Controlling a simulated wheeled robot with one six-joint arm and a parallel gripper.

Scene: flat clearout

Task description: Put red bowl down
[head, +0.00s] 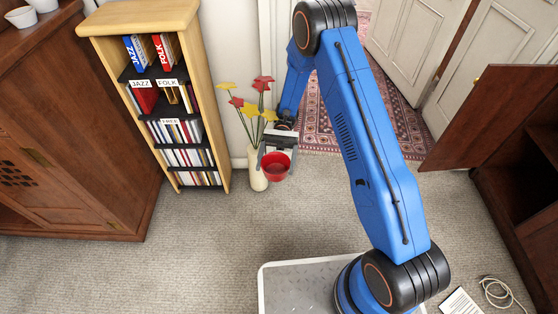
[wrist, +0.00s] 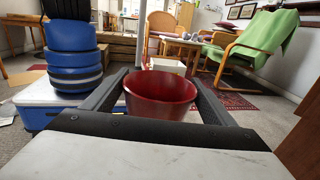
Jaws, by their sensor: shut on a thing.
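A bookshelf (head: 217,150) and a dark wooden cabinet (head: 85,130) are to the left. An open cabinet (head: 510,205) is at right. Carpet (head: 200,235) in front is clear. A cable (head: 503,294) lies at lower right.

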